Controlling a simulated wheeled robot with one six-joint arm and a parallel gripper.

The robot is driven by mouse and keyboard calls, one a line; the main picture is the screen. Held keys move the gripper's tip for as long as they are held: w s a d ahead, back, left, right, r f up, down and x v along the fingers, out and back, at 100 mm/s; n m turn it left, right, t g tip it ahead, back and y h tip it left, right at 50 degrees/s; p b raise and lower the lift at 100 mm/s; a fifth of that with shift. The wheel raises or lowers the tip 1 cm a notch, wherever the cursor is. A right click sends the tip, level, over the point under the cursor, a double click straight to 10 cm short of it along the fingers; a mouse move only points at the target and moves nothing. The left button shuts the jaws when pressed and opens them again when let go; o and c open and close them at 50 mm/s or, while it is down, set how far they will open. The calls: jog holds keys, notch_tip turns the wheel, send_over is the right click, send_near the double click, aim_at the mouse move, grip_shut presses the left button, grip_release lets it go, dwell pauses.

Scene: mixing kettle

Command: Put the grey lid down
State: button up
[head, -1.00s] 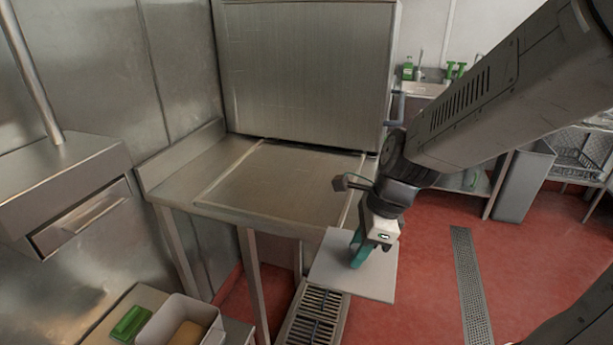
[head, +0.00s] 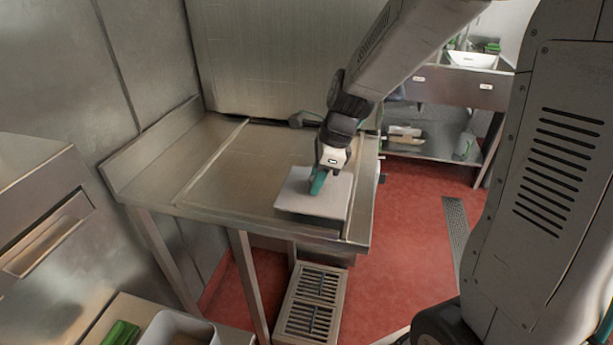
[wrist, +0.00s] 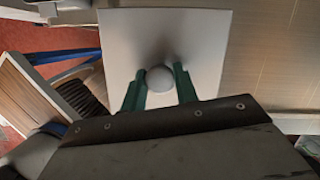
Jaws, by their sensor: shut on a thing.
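The grey lid (head: 300,201) is a flat, square, light grey plate with a round knob in its middle. In the head view it is at the front right of the steel table (head: 215,205), over the tabletop. I cannot tell whether it touches the surface. My gripper (head: 318,184) has green fingers and is shut on the lid's knob. In the wrist view the lid (wrist: 200,45) lies under the two green fingers (wrist: 160,82), with the knob between them.
The steel tabletop left of the lid is bare. A tall steel panel (head: 265,60) stands behind it. A floor grate (head: 312,300) is below the front edge. A grey bin (head: 180,328) and a green object (head: 121,332) are at lower left. A sink (head: 473,60) is at the back right.

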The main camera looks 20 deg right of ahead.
aim_at(309, 176)
jog(key=w, duration=0.5)
jog(key=shift+f, duration=2)
jog(key=shift+f, duration=0.1)
jog(key=o, duration=1)
jog(key=shift+c, duration=0.2)
